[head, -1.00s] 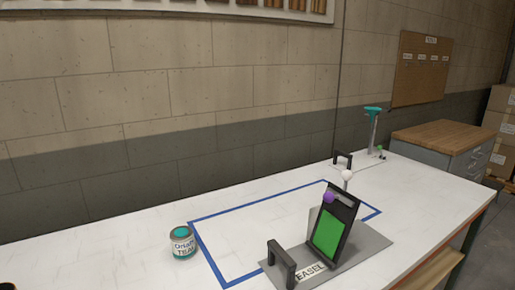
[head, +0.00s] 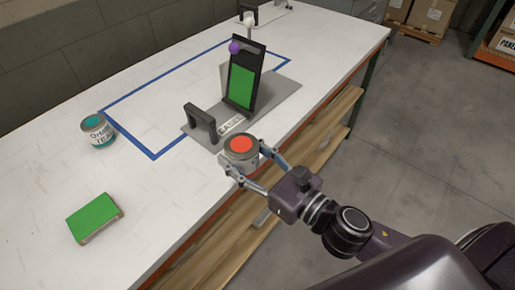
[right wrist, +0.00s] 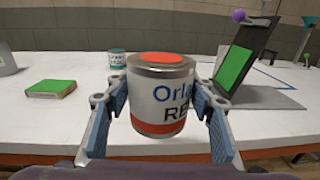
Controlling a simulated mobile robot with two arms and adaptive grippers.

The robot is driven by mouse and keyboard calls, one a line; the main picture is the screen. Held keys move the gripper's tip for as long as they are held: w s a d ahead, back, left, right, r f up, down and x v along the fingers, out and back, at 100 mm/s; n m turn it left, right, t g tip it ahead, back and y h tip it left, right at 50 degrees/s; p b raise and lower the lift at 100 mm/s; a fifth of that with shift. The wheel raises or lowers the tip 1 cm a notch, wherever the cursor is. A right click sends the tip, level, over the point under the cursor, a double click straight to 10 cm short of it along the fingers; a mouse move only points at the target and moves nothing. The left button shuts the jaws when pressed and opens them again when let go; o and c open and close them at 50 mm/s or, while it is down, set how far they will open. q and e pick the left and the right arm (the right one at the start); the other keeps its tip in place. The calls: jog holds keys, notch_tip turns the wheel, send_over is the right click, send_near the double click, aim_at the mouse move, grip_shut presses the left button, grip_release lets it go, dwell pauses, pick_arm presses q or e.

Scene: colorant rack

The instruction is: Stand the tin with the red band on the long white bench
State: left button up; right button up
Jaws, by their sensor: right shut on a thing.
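The tin with the red band (head: 240,150) has a red-orange lid top and a white label; its red band shows low on the tin in the right wrist view (right wrist: 160,100). My right gripper (head: 247,157) is shut on it, one finger on each side, and the tin is upright. It is at the front edge of the long white bench (head: 50,180), by the easel base. I cannot tell whether its bottom touches the bench top. My left gripper is not in view.
A teal-lidded tin (head: 97,130) stands at the back left. A green-topped block (head: 95,217) lies at the front left. The easel (head: 243,85) with a green panel, black handle (head: 200,123) and grey base is beyond the held tin. Bare bench lies between these.

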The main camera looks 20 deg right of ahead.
jog(key=a+r+n+g+y, duration=0.1)
jog(key=a+n+g+y, duration=0.6)
jog(key=a, duration=0.3)
jog(key=shift+r+g+y, duration=0.15)
jog(key=shift+g+y, duration=0.35)
jog(key=shift+y, duration=0.1)
jog(key=shift+r, duration=0.1)
